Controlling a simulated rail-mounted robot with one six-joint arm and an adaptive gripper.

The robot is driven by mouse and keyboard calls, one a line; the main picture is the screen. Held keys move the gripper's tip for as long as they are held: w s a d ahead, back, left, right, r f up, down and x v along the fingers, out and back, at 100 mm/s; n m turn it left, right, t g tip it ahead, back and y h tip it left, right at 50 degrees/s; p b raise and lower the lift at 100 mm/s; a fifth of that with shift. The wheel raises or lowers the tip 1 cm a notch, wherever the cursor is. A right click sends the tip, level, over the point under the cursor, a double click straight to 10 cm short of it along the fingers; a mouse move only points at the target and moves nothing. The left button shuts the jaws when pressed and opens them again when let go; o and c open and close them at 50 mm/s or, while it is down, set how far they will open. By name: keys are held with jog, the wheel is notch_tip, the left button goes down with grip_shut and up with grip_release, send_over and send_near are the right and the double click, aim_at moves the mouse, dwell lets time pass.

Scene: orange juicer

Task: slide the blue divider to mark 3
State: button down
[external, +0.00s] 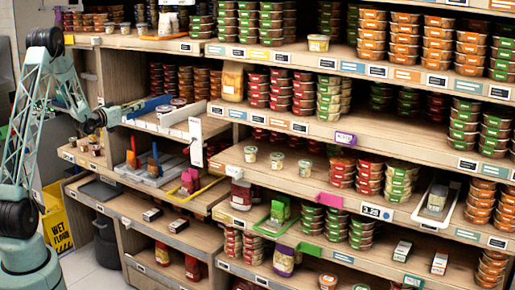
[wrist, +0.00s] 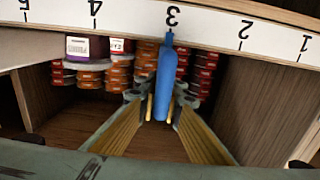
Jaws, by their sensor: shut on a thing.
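The blue divider (external: 147,106) stands on the middle shelf at the left in the external view. In the wrist view the blue divider (wrist: 168,72) runs away from my gripper, its narrow far tip just below the 3 on the white number strip (wrist: 205,20). My gripper (wrist: 160,103) is shut on the near part of the divider, one finger on each side. In the external view my gripper (external: 103,117) is at the left end of that shelf, at the divider's near end.
A wooden side wall (wrist: 285,85) bounds the right.

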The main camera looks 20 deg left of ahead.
jog(key=c, duration=2.7)
grip_release()
jog(key=shift+c, duration=0.2)
jog(key=s+a, duration=0.2)
jog(key=s, duration=1)
jog(key=shift+d+r, duration=0.15)
jog(key=s+d+g+y, duration=0.1)
jog(key=s+d+g, duration=0.3)
jog(key=s, duration=1.4)
jog(key=s+d+n+g+y, duration=0.1)
jog(key=s+d+g, duration=0.4)
jog(key=s, duration=1.4)
jog(key=s+d+r+g, duration=0.1)
jog(key=s+d+g, duration=0.3)
jog(key=s, duration=1.4)
jog(key=d, duration=0.3)
jog(key=shift+s+n+g+y, duration=0.15)
jog(key=shift+n+g+y, duration=0.25)
